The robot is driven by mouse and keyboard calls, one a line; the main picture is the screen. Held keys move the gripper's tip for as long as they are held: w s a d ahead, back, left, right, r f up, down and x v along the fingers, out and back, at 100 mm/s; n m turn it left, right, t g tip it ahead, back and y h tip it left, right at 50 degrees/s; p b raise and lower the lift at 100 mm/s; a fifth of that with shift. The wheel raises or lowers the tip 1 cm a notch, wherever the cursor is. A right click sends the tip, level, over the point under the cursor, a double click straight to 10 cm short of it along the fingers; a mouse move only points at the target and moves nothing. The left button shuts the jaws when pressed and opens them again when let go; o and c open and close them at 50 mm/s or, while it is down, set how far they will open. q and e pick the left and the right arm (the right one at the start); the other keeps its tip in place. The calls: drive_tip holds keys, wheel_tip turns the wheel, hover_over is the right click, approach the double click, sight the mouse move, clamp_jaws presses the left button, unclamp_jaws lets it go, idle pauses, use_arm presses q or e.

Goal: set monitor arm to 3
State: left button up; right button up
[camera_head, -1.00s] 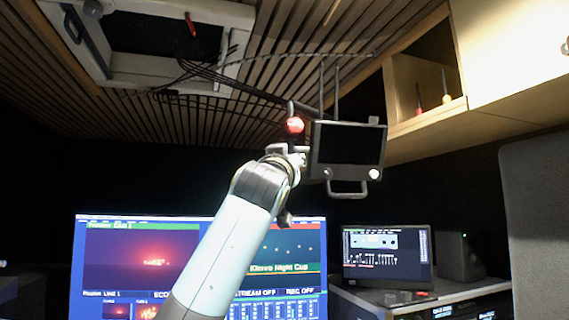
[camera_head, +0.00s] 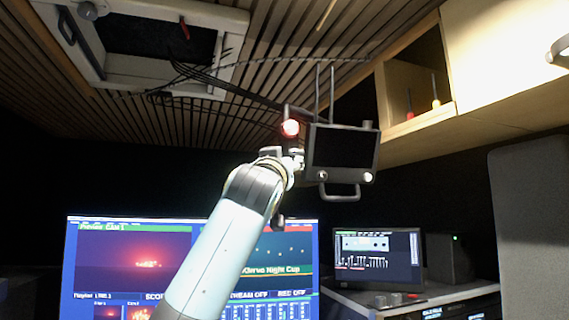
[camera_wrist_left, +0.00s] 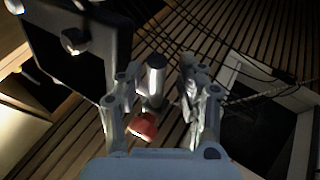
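A small black monitor (camera_head: 342,148) with two antennas and a lower handle hangs below the slatted ceiling, right of my left gripper in the head view. Its dark panel also shows at upper left in the left wrist view (camera_wrist_left: 75,45). A red knob (camera_head: 290,128) is just above my left gripper (camera_head: 283,158). In the left wrist view, my left gripper (camera_wrist_left: 158,95) is open, with a grey post (camera_wrist_left: 155,82) with a black end and the red knob (camera_wrist_left: 144,127) showing between its fingers. Contact cannot be told. No position numbers are readable. My right gripper is not in view.
A large screen (camera_head: 130,255) stands at lower left and a smaller screen (camera_head: 378,255) at lower right on a desk. Cables (camera_head: 225,88) hang by a ceiling hatch (camera_head: 120,75). An open cubby (camera_head: 425,85) and wooden cabinets are at upper right.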

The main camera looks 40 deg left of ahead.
use_arm(q)
drive_tip(key=v, duration=1.2)
drive_tip(key=shift+f, duration=0.1)
